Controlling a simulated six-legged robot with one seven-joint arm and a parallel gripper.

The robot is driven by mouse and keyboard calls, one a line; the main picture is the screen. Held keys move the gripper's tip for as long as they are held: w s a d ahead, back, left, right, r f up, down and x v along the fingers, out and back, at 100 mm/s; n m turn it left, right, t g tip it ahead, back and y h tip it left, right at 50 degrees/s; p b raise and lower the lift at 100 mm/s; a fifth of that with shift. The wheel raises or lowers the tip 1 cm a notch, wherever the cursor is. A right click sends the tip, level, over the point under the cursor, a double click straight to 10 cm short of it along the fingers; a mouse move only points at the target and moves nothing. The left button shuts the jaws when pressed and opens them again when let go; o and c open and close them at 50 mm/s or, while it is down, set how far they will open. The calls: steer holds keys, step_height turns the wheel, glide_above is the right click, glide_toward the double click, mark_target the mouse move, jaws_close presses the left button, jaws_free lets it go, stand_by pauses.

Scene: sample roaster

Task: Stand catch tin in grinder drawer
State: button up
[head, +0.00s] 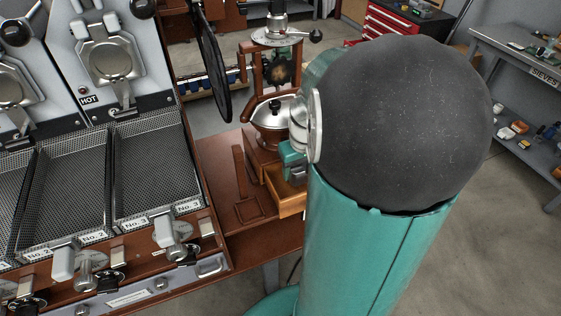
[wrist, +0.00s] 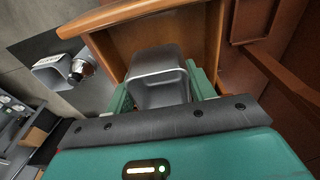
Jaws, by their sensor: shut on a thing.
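The catch tin (wrist: 158,92) is a dark grey tub with a lighter metal rim. In the wrist view it sits between the two teal fingers of my gripper (wrist: 160,90), which is shut on it. The grinder drawer (wrist: 213,35) is a pulled-out wooden box, and the tin overlaps its opening; I cannot tell whether the tin touches the drawer floor. In the head view the open drawer (head: 291,208) projects from the base of the brown grinder (head: 270,125). My gripper (head: 292,158) is just above it, partly hidden by my arm, and little of the tin shows.
A small wooden tray with a handle (head: 249,209) lies on the wooden bench (head: 225,190) left of the drawer. The roaster with mesh trays (head: 155,165) fills the left side. A pale container (wrist: 50,72) and shiny metal piece (wrist: 82,68) show in the wrist view.

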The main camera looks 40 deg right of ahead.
mark_target(298, 170)
steer(key=shift+w+f, duration=0.2)
steer(key=shift+f, duration=0.1)
steer(key=shift+w+a+f, duration=0.1)
steer(key=shift+w+f, duration=0.1)
steer(key=shift+f, duration=1.5)
steer(key=shift+f, duration=0.15)
steer(key=o, duration=1.2)
